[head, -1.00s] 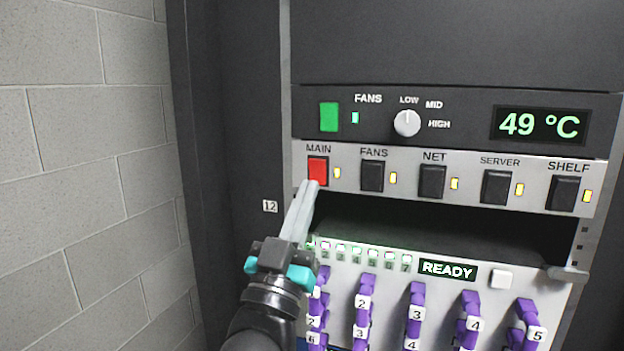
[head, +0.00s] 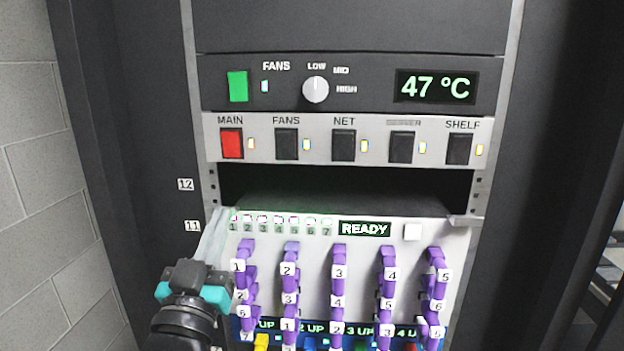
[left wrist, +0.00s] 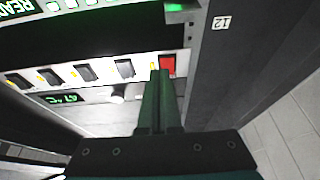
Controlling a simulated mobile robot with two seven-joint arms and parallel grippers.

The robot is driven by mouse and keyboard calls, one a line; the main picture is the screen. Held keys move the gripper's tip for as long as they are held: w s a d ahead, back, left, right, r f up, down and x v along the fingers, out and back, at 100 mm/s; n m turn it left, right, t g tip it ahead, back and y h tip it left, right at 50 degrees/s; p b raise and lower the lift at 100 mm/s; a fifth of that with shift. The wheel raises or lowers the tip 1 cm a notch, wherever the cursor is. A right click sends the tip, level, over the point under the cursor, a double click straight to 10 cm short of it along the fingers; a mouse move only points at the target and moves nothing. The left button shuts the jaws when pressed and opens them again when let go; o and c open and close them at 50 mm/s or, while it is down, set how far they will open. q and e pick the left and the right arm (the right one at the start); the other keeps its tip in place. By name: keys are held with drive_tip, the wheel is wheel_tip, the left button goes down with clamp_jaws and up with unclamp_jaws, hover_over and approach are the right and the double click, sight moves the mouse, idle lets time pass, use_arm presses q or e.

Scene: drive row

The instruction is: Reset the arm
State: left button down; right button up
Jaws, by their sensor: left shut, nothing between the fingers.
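My left gripper (head: 214,238) is shut and empty. In the head view it points up in front of the rack's left side, below the red MAIN switch (head: 231,144). In the left wrist view the shut fingers (left wrist: 160,95) reach toward the red MAIN switch (left wrist: 167,65); I cannot tell from that view how wide the gap is. The switch panel (head: 372,148) also carries black FANS, NET, SERVER and SHELF switches, each with a lit yellow lamp. My right gripper is not in view.
Above the panel sit a green fan button (head: 238,86), a fan knob (head: 315,89) and a display (head: 435,87) reading 47 °C. Below is a dark gap, then a READY display (head: 365,229) and purple numbered handles (head: 338,275). A block wall (head: 40,200) stands at the left.

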use_arm(q)
drive_tip(key=s+f+g, duration=0.3)
drive_tip(key=f+g, duration=0.2)
drive_tip(key=f, duration=0.6)
drive_tip(key=s+f+g, duration=0.4)
drive_tip(key=f, duration=0.6)
drive_tip(key=s+f+m+g, duration=0.1)
drive_tip(key=s+f+g, duration=0.4)
drive_tip(key=s+f, duration=0.3)
drive_tip(key=s+f+m+g, duration=0.1)
drive_tip(key=s+f+g, duration=0.45)
drive_tip(key=s, duration=0.55)
wheel_tip(320, 180, down, 27)
drive_tip(key=b, duration=0.6)
drive_tip(key=s+a+f+g+b, duration=0.1)
drive_tip(key=s+f+b, duration=0.2)
drive_tip(key=s+f, duration=0.5)
drive_tip(key=s+a+f+g+b, duration=0.1)
drive_tip(key=s+f+b, duration=0.3)
drive_tip(key=s+f, duration=0.4)
wheel_tip(320, 180, down, 5)
drive_tip(key=shift+s+a+f, duration=0.15)
drive_tip(key=shift+s+a, duration=0.25)
drive_tip(key=shift+a, duration=0.2)
